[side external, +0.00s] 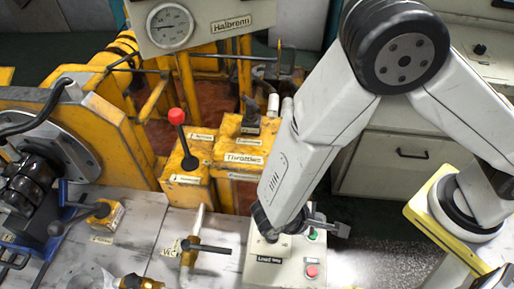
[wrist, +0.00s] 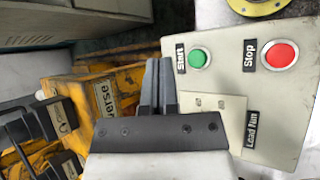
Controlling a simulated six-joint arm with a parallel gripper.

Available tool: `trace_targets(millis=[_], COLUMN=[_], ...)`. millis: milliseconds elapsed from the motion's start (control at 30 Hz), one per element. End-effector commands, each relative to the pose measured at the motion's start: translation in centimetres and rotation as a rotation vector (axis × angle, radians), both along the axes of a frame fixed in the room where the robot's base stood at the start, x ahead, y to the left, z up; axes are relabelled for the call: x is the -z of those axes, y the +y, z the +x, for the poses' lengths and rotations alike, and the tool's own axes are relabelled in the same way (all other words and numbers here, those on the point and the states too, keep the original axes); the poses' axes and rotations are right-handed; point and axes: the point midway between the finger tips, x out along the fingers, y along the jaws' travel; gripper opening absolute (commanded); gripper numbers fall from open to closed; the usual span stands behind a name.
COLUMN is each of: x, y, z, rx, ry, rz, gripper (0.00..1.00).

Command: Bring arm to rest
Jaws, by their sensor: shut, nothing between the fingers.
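My arm is bent, with its forearm angled down over the light control box (side external: 258,273). My gripper (side external: 342,230) is above this box in the side view and partly hidden by my wrist. In the wrist view my gripper (wrist: 158,62) has its two dark fingers together, with nothing between them. The control box (wrist: 232,130) fills the right of that view, with a green Start button (wrist: 198,58) and a red Stop button (wrist: 280,55). The fingertips appear left of the Start button. I cannot tell their height above the box.
A yellow throttle box (side external: 240,150) and a red-knobbed lever (side external: 177,117) stand left of my forearm. A pressure gauge (side external: 170,27) is at the back. A valve with a dark handle (side external: 208,248) stands left of the control box. A grey cabinet (side external: 385,160) is behind my arm.

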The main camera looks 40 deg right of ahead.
Motion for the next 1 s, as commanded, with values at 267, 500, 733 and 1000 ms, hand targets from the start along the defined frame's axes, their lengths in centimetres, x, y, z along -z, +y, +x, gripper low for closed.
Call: trace_targets(millis=[267, 500, 733, 1000], x=[-2.0, -4.7, -7.1, -10.2], y=[-1.8, -4.7, -7.8, -10.8], z=[1.6, 3.7, 5.2, 6.8], rx=[0.111, 0.239, 0.324, 0.401], ry=[0.017, -0.023, -0.12, -0.28], rz=[0.154, 0.374, 0.545, 0.665], gripper=[0.0, 0.0, 0.0, 0.0])
